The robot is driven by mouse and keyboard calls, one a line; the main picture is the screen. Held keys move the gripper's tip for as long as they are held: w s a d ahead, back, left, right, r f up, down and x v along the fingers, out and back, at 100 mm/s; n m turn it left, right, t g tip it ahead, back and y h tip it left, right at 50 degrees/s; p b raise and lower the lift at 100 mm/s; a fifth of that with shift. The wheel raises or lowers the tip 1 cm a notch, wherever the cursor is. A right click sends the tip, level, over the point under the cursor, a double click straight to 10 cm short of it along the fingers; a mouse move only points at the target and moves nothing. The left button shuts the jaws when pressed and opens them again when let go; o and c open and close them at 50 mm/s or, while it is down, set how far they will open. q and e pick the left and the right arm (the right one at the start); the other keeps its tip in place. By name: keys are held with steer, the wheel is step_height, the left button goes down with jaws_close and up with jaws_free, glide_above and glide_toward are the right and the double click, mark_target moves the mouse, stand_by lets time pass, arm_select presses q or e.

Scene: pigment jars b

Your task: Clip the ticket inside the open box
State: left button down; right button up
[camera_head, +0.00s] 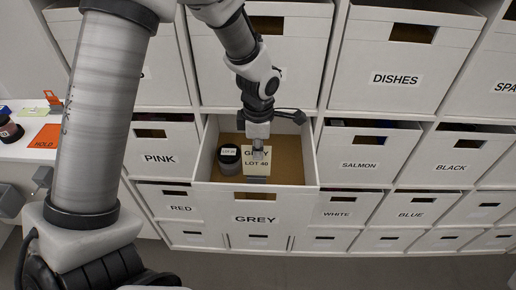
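The ticket (250,168) is a cream card reading "GREY LOT 40". It shows inside the open box (214,187), a white pulled-out drawer labelled GREY with a brown floor. My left gripper (258,154) reaches down into the box from above. Its narrow fingers overlap the upper middle of the ticket and cover part of the word GREY; it looks shut on the ticket. A small grey piece shows at the ticket's lower edge by the front wall. I cannot tell whether the ticket touches the wall. My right gripper is not in view.
A dark jar with a white label (229,158) stands in the box, left of the ticket. Closed labelled boxes such as PINK (159,158) and SALMON (358,165) flank it. An orange HOLD card (45,137) lies on the white side table at left.

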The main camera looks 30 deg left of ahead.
mark_target(258, 175)
arm_select(q)
steer(key=shift+f+b, duration=1.2)
steer(key=shift+f, duration=0.4)
steer(key=c, duration=1.2)
jaws_free()
steer(key=shift+c, duration=0.2)
steer(key=shift+r, duration=0.1)
step_height(258, 175, up, 6)
steer(key=p, duration=0.4)
steer(key=shift+p, duration=0.4)
